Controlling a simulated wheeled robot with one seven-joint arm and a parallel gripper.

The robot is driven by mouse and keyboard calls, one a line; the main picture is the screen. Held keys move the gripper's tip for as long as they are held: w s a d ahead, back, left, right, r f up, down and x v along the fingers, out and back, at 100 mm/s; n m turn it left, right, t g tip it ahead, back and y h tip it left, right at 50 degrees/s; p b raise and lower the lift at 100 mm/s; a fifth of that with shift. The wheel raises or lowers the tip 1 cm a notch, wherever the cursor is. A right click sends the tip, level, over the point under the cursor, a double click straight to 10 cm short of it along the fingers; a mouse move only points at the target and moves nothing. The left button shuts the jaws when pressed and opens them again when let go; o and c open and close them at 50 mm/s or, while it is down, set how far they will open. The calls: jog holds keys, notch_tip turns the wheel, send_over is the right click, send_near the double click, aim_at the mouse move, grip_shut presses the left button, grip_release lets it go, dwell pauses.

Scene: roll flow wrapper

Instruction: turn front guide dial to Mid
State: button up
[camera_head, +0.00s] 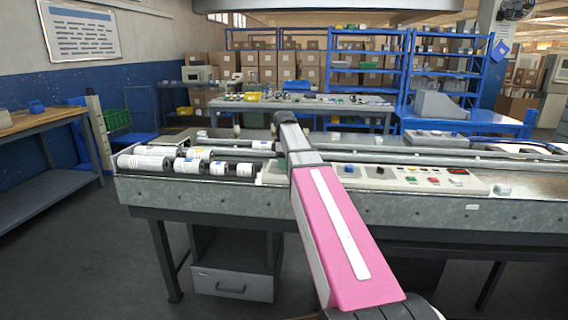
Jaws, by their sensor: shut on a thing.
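My arm, pink with grey links, reaches from the bottom of the head view up over the machine. My gripper is not visible; the arm's far end hides it or lies in front of it. The flow wrapper (450,204) is a long grey machine across the middle. Its pale control panel (430,184) sits right of my arm, with several coloured buttons, a small black knob (380,170) and a red display (457,171). I cannot make out which part is the front guide dial, nor its setting. My arm covers part of the machine.
Several white-labelled rolls (195,165) lie on the machine's left end. A workbench (300,101) with small items stands behind, before blue shelves (430,70) of cartons. A wooden-topped table (40,122) is at far left. The floor at front left is clear.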

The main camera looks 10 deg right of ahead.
jog(key=m, duration=0.5)
jog(key=shift+m, duration=0.3)
jog(key=m, duration=0.4)
jog(key=shift+m, duration=0.3)
jog(key=m, duration=0.8)
jog(key=shift+m, duration=0.5)
jog(key=o, duration=0.9)
notch_tip(320, 180, up, 11)
jog(key=shift+f, duration=0.1)
